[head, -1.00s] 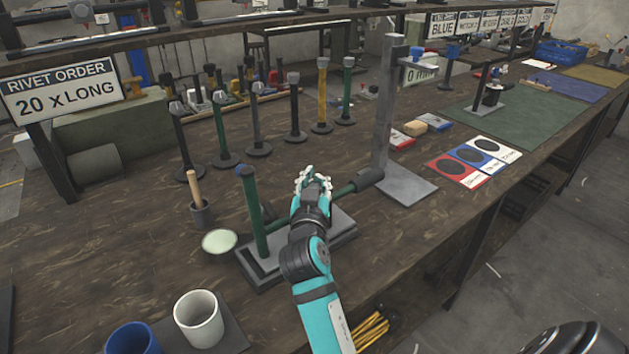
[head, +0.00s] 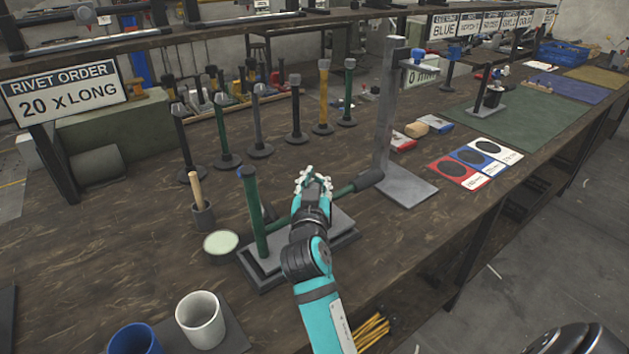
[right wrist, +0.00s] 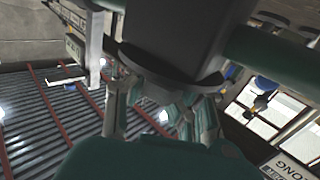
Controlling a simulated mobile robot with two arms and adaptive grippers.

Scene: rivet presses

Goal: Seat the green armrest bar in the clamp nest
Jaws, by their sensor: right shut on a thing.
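The green armrest bar (head: 342,191) lies roughly level in the head view, with a dark thick end at its right near the grey column stand. My right gripper (head: 314,183) is shut on the bar near its middle, above a grey stepped base (head: 345,238). I cannot tell which part is the clamp nest, or whether the bar touches the base. The right wrist view shows the fingers (right wrist: 160,115) close up, with a green bar-like part (right wrist: 270,55) beside them. My left gripper is not in view.
A grey column stand (head: 385,130) is close right of the bar. Several upright posts (head: 296,120) stand behind. A pale green dish (head: 220,243) and a small pot with a wooden handle (head: 202,215) are left of the base. A white mug (head: 200,322) is at front left.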

